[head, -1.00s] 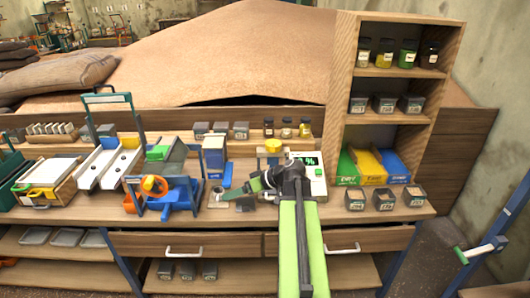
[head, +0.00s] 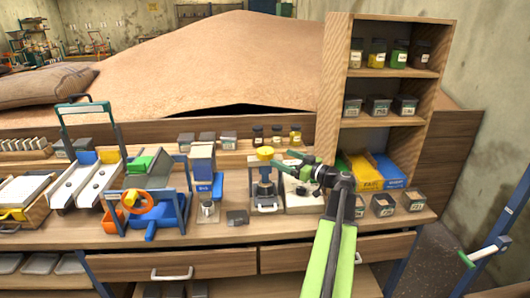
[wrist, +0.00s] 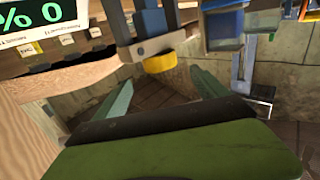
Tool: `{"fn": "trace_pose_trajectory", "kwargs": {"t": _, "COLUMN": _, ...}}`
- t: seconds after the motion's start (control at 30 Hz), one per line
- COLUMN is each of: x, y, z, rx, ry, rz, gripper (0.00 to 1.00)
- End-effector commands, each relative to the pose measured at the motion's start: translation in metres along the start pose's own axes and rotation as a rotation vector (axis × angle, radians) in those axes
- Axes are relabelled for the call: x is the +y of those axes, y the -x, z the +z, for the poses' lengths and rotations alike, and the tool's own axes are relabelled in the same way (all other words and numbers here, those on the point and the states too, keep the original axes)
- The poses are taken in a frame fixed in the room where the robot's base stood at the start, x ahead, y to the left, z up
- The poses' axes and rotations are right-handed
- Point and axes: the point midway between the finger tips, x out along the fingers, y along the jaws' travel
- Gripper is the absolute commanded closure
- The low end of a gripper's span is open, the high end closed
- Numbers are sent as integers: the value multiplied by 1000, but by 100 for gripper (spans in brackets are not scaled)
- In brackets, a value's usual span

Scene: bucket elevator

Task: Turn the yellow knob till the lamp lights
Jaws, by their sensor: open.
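The yellow knob (head: 265,153) sits on top of a small upright device (head: 265,190) on the bench, just left of the white meter (head: 302,200). A yellow round part, likely the same knob, shows in the wrist view (wrist: 160,62) beyond my fingertips. My gripper (head: 288,164) is just right of the knob and above the meter, apart from the knob. In the wrist view my gripper (wrist: 160,92) has its two fingers spread with nothing between them. The meter's green display (wrist: 40,28) reads "% 0" in the wrist view. I cannot make out a lamp.
A blue stand (head: 202,165) and a small dark block (head: 237,217) lie left of the device. An orange-and-blue crank machine (head: 145,205) stands further left.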

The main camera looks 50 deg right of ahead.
Motion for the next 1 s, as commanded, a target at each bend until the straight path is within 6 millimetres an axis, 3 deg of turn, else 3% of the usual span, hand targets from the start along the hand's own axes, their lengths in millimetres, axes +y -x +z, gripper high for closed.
{"fn": "trace_pose_trajectory", "kwargs": {"t": 0.2, "x": 0, "y": -56, "z": 0, "rx": 0, "ry": 0, "rz": -4, "gripper": 17}}
{"fn": "trace_pose_trajectory", "kwargs": {"t": 0.4, "x": -1, "y": -89, "z": 0, "rx": -1, "ry": -1, "rz": -4, "gripper": 17}}
{"fn": "trace_pose_trajectory", "kwargs": {"t": 0.8, "x": -2, "y": -97, "z": 0, "rx": -1, "ry": -1, "rz": -2, "gripper": 18}}
{"fn": "trace_pose_trajectory", "kwargs": {"t": 1.0, "x": -2, "y": -97, "z": 0, "rx": -1, "ry": -1, "rz": -3, "gripper": 45}}
